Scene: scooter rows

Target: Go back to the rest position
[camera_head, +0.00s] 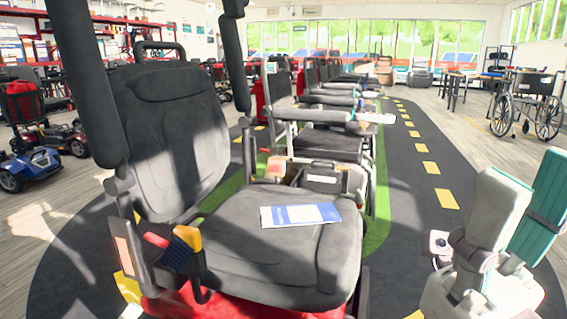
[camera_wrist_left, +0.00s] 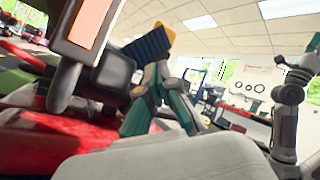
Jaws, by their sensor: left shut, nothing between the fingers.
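My left gripper (camera_head: 187,257) is low beside the left edge of the grey scooter seat (camera_head: 270,240), close to the armrest side. It is shut and empty. In the left wrist view its fingers (camera_wrist_left: 152,85) come together at the middle, below a dark blue ribbed part with a yellow edge. White and teal links of my right arm stand at the right of the head view. The right gripper itself cannot be made out.
A blue and white leaflet (camera_head: 300,214) lies on the seat. The seat's backrest (camera_head: 170,130) and an orange-faced panel (camera_head: 122,255) are close on the left. More mobility chairs line up behind.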

